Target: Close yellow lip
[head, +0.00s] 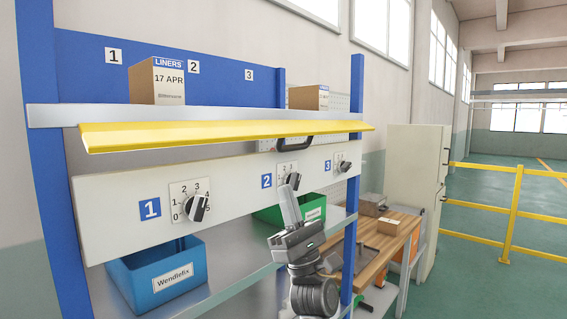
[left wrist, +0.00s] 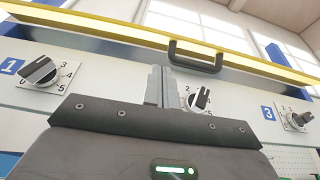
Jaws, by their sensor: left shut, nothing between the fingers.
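The yellow lip (head: 215,132) is a long flap along the shelf's upper edge, sticking out above the white knob panel. A black handle (head: 295,143) hangs under it; in the left wrist view the handle (left wrist: 195,57) is ahead of the fingers and above them. The lip (left wrist: 160,38) crosses the top of that view. My left gripper (head: 291,190) is shut and empty, pointing up in front of the panel near knob 2, below the handle. Its fingers also show in the left wrist view (left wrist: 161,72), apart from the handle. My right gripper is not seen.
The white panel (head: 110,215) bears three black knobs. Below stand a blue bin (head: 150,278) and a green bin (head: 290,211). Cardboard boxes (head: 157,82) sit on the upper shelf. A blue post (head: 354,180) and a wooden table (head: 390,240) are on the right.

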